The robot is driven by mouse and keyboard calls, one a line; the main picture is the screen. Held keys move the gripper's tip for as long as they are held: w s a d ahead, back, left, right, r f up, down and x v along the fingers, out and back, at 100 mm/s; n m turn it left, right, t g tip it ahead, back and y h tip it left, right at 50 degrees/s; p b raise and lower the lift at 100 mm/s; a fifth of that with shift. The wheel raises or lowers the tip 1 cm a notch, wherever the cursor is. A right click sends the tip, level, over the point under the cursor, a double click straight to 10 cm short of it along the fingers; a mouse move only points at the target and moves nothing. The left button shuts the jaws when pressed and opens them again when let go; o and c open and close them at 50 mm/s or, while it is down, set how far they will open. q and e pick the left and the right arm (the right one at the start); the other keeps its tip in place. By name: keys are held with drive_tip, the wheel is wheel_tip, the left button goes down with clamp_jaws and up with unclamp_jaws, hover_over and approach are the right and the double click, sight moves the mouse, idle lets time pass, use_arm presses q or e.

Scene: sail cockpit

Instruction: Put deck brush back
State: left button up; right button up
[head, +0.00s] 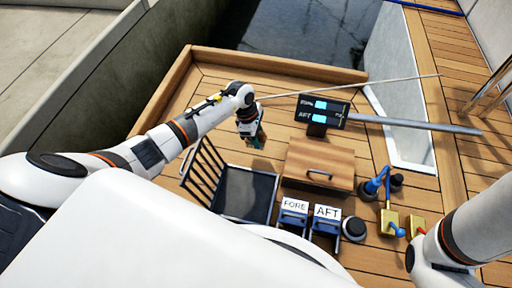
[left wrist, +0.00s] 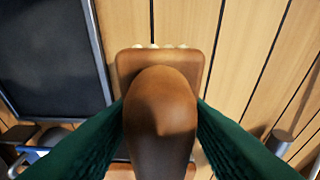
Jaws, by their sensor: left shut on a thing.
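The deck brush (left wrist: 160,110) fills the middle of the left wrist view. It has a rounded brown handle, a brown block behind it and pale bristle tips at the block's top edge. The green fingers of my left gripper (head: 250,135) are shut on the handle, one on each side. In the head view the gripper hangs over the wooden deck, above and right of a dark slatted bin (head: 245,195), and mostly hides the brush. The bin's dark panel also shows at the left of the left wrist view (left wrist: 50,60). My right gripper is out of view.
A wooden box with a handle (head: 318,165) stands right of the bin. Blue FORE (head: 293,212) and AFT (head: 327,220) units sit in front. Blue-handled brass fittings (head: 388,220) stand at right. Deck at upper left is clear.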

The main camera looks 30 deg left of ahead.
use_arm(q)
wheel_tip(320, 180, down, 6)
drive_tip(key=b, duration=0.3)
drive_tip(key=shift+r, duration=0.2)
drive_tip(key=shift+f, duration=0.15)
drive_tip(key=o, duration=1)
drive_tip(key=p+v, duration=0.7)
drive_tip(key=v, duration=0.5)
drive_tip(key=shift+p, duration=0.3)
